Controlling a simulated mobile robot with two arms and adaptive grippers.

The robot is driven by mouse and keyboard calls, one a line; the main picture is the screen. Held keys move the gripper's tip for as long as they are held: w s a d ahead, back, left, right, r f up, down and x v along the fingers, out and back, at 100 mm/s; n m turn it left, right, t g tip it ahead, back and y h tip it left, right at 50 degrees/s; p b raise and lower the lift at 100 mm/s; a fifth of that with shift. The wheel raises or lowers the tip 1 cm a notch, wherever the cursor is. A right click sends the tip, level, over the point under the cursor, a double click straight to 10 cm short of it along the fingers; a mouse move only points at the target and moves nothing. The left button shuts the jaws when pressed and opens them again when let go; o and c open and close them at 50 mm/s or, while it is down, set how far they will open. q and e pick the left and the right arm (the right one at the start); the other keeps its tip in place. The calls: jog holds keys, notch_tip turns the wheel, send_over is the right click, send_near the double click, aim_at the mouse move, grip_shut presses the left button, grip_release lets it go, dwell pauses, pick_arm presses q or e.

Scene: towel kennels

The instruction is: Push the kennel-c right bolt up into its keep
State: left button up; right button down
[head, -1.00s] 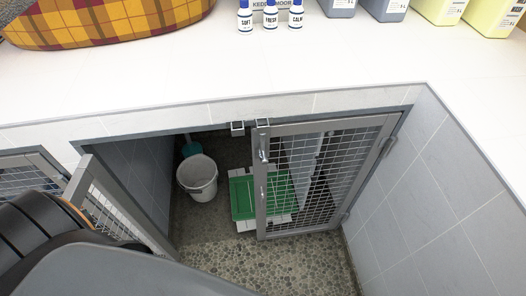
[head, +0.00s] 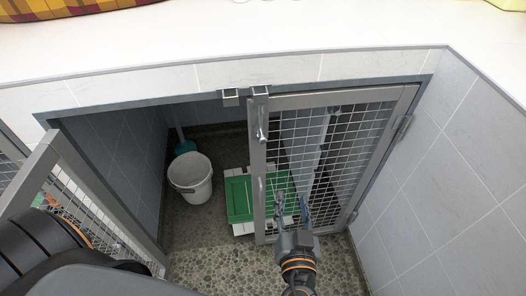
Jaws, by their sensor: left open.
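The right mesh door (head: 335,165) of the kennel stands across the right half of the opening. A bolt (head: 261,131) with a small knob sits near the top of its left upright. A keep (head: 260,91) is on the header just above it, and a second keep (head: 231,97) is to its left. I cannot tell whether the bolt's tip is inside the keep. My left gripper (head: 292,206) is open in front of the door's lower mesh, well below and right of the bolt. No object shows between its fingers. My right gripper is out of view.
The left mesh door (head: 48,175) is swung outward. A white bucket (head: 190,178) and a green-topped crate (head: 241,198) stand inside. A white counter (head: 200,40) overhangs the opening. A tiled wall (head: 455,190) bounds the right; pebbled floor (head: 215,265) lies in front.

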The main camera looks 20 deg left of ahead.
aim_at(263, 141)
pick_arm(q)
jog(key=s+a+r+n+y, duration=0.3)
jog(key=a+r+n, duration=0.15)
jog(key=r, duration=0.35)
jog(key=x, duration=0.9)
jog(key=p+x, duration=0.1)
jog(key=x, duration=0.3)
jog(key=shift+w+d+r, duration=0.2)
jog(key=shift+w+r, duration=0.15)
jog(key=shift+w, duration=0.05)
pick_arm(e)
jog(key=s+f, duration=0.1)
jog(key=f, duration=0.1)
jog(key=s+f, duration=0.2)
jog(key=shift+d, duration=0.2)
pick_arm(q)
grip_shut()
